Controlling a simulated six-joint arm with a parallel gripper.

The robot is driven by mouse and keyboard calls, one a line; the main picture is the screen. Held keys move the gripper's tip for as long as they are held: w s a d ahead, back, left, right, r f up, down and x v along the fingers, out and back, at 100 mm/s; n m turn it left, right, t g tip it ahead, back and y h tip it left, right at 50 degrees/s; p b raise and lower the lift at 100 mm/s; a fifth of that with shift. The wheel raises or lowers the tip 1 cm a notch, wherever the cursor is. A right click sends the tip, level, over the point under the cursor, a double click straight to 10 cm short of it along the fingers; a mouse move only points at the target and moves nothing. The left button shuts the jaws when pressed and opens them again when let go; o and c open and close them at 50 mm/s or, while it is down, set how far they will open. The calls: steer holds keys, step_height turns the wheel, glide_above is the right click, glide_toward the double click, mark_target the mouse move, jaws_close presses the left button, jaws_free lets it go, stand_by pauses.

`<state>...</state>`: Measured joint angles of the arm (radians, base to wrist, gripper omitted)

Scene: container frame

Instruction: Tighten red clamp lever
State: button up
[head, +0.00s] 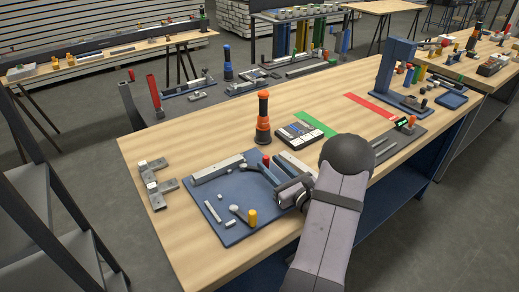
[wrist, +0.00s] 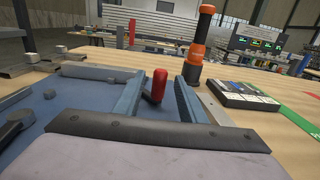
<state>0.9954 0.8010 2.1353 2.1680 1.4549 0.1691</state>
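The red clamp lever (head: 266,159) stands up as a short, rounded handle near the back edge of the blue plate (head: 228,226). In the wrist view the red lever (wrist: 158,86) shows in the gap between my two fingers, near their tips and closer to the left one. It leans slightly. My gripper (head: 263,165) is open and low over the right part of the plate, pointing at the lever. The fingers also show in the wrist view (wrist: 157,79), apart, with nothing held. I cannot tell how deep the lever sits between them. The lever's lower mount is not clearly visible.
A grey bar (head: 217,168) lies along the plate's back edge. A yellow cylinder (head: 252,217) and small grey parts sit at its front. An orange-and-black tool (head: 263,120) stands behind, beside a keypad box (head: 298,135). The wooden table (head: 150,225) is clear at front left.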

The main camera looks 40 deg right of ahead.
steer(key=shift+w+d+p, duration=0.1)
steer(key=shift+w+p, duration=1.1)
steer(key=shift+w, duration=2.5)
steer(key=shift+c, duration=0.6)
jaws_close()
